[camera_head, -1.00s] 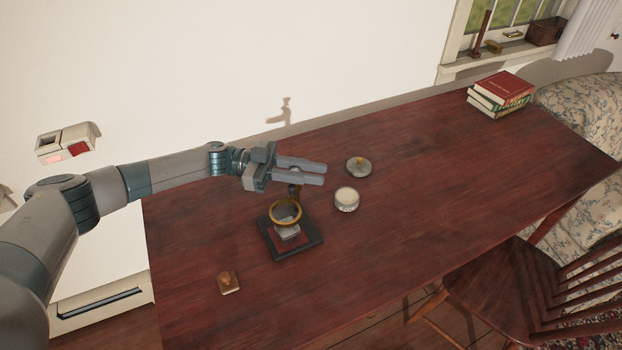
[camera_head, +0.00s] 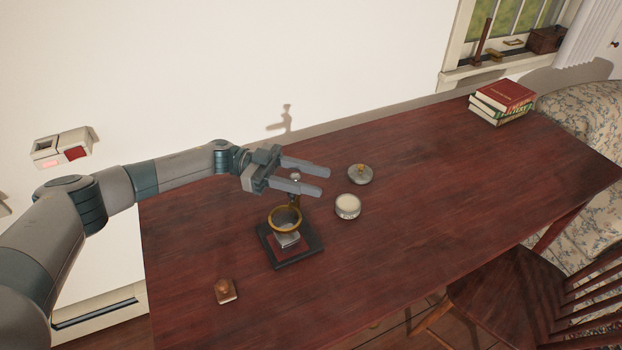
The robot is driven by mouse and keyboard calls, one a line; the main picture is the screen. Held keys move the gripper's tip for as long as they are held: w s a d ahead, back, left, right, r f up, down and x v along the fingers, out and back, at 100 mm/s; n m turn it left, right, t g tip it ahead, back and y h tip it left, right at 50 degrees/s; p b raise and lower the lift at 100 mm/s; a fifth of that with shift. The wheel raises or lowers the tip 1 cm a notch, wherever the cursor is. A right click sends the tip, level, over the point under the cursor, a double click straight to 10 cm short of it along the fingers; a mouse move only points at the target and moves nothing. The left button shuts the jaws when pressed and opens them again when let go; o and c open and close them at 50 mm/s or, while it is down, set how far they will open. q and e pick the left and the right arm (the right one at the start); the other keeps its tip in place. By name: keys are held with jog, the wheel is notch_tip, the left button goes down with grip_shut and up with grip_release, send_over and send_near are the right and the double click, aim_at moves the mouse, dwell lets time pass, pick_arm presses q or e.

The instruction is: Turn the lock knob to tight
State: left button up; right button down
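A small stand (camera_head: 287,249) with a dark square base sits on the table, carrying a brass ring (camera_head: 285,218) on a short post. A pale knob (camera_head: 295,177) shows at the top of the post, between the fingers of my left gripper (camera_head: 325,181). That gripper is open, with its two fingers pointing right, over the back of the stand. I cannot tell whether a finger touches the knob. Any mark for tight is too small to see. My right gripper is not in view.
A round white-topped tin (camera_head: 347,206) and a grey lid with a brass knob (camera_head: 360,174) stand right of the stand. A small wooden block (camera_head: 226,291) lies at the front left. Books (camera_head: 501,101) are stacked at the far right of the dark red table (camera_head: 430,180).

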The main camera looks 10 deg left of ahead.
pick_arm(q)
jog(key=shift+a, duration=0.1)
jog(key=w+a+b, duration=0.3)
jog(key=a+b, duration=0.2)
jog(key=a, duration=1.2)
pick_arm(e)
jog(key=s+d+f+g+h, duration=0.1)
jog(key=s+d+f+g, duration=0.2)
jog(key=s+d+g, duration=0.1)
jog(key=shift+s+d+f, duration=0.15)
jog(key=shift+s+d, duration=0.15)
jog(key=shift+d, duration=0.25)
pick_arm(q)
jog(key=shift+w+r, duration=0.1)
jog(key=shift+r, duration=0.05)
